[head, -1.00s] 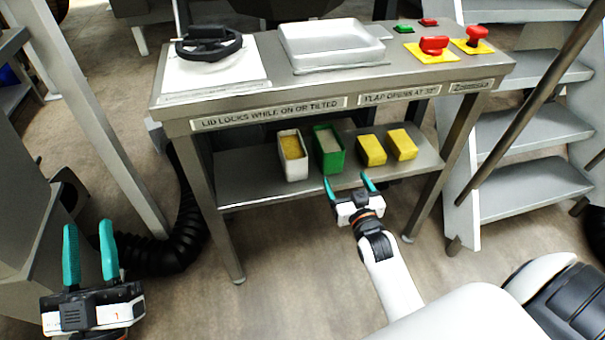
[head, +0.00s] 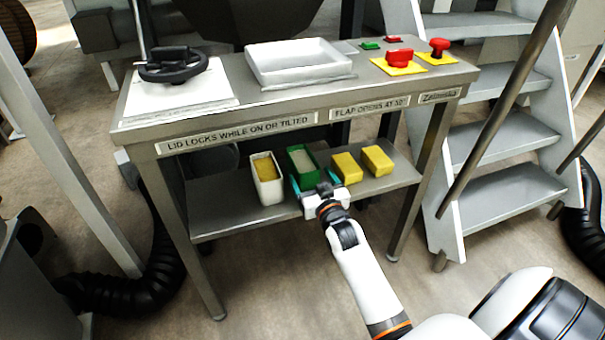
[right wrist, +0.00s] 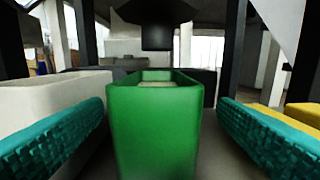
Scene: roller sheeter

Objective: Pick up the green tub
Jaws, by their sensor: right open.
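The green tub (head: 302,161) stands upright on the lower shelf (head: 225,206) of the metal table, between a white tub and the yellow blocks. It holds something pale. In the right wrist view the green tub (right wrist: 155,128) is upright and centred between my two teal fingers. My right gripper (head: 316,186) is open, with one finger on each side of the tub's near end. In the wrist view a gap shows between each finger and the tub. My left gripper is out of view.
A white tub (head: 267,180) with yellow contents stands close on the left, and it also shows in the wrist view (right wrist: 50,93). Two yellow blocks (head: 346,168) (head: 377,160) lie to the right. The tabletop (head: 240,112) overhangs the shelf. Steps (head: 510,195) stand at the right.

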